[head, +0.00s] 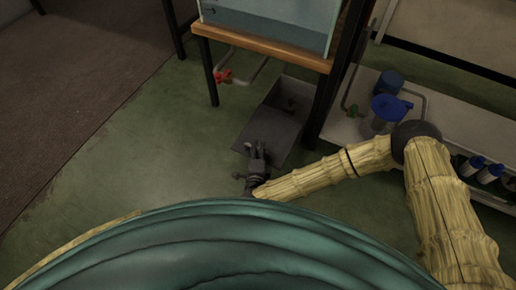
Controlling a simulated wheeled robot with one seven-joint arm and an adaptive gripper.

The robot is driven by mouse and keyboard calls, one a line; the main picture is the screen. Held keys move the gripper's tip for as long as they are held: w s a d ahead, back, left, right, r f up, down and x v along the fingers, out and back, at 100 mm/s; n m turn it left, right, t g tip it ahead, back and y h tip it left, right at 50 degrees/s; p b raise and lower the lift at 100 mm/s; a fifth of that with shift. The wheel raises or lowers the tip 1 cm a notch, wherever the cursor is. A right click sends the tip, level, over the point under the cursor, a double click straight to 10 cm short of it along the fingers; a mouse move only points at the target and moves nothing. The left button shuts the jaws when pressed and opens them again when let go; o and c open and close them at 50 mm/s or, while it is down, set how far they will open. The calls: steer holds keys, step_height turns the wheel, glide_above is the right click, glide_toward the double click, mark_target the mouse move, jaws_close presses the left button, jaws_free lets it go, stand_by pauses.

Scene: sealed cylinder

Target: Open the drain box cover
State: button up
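The grey drain box (302,98) sits on the green floor under the wooden-edged tank stand, in the head view. Its far part looks like a dark recess with a small dark fitting inside. A flat grey panel, which looks like its cover (283,134), spans the near part. My gripper (258,146) is over the near left part of this panel, fingers pointing away from me. The fingers look small and dark here. I cannot tell their gap or whether they touch the panel, and no held object shows.
A tank stand with a wooden edge (262,44) and dark legs rises behind the box. A red valve (224,76) on a pipe is at its left. A pale shelf with a blue container (388,108) stands right. Green floor is clear at left.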

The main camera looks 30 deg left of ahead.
steer(key=v, duration=0.7)
steer(key=shift+s, duration=0.15)
steer(key=shift+d, duration=0.1)
stand_by(0.3)
